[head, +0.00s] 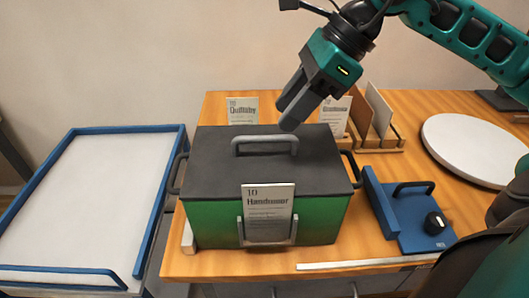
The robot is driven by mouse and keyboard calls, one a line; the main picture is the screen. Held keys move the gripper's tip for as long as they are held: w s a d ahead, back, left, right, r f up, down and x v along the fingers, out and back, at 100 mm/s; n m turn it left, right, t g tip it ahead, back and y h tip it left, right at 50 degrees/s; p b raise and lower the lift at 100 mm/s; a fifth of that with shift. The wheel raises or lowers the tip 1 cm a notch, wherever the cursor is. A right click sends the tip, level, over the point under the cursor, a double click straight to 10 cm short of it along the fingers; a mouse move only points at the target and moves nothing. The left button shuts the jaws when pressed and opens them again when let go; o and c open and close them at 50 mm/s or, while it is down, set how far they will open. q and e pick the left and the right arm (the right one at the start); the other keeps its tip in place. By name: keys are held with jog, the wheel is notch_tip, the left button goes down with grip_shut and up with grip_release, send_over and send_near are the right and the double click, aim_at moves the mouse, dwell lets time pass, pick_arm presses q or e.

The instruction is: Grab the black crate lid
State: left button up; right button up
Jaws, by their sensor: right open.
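The black crate lid (220,168) lies flat on the green crate (335,217) in the middle of the table. The lid has a grey bar handle (264,141) on top. My right gripper (289,117) comes in from the upper right and points down and left. Its grey fingertips are just above and behind the right end of the handle, and look apart from it. It is open and empty, though the gap between its fingers is hard to see from this angle. My left gripper is not in view.
A labelled card (268,205) stands in a holder before the crate. A blue fixture (394,205) and a white round plate (480,150) are to the right. Cards in a wooden rack (378,140) stand behind. A blue-rimmed white tray (80,205) is on the left.

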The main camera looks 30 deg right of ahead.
aim_at(268, 136)
jog(key=x, duration=0.5)
jog(key=shift+w+a+f+p, duration=0.1)
jog(key=shift+a+f+p, duration=0.2)
jog(key=shift+p, duration=0.05)
grip_shut()
dwell(0.4)
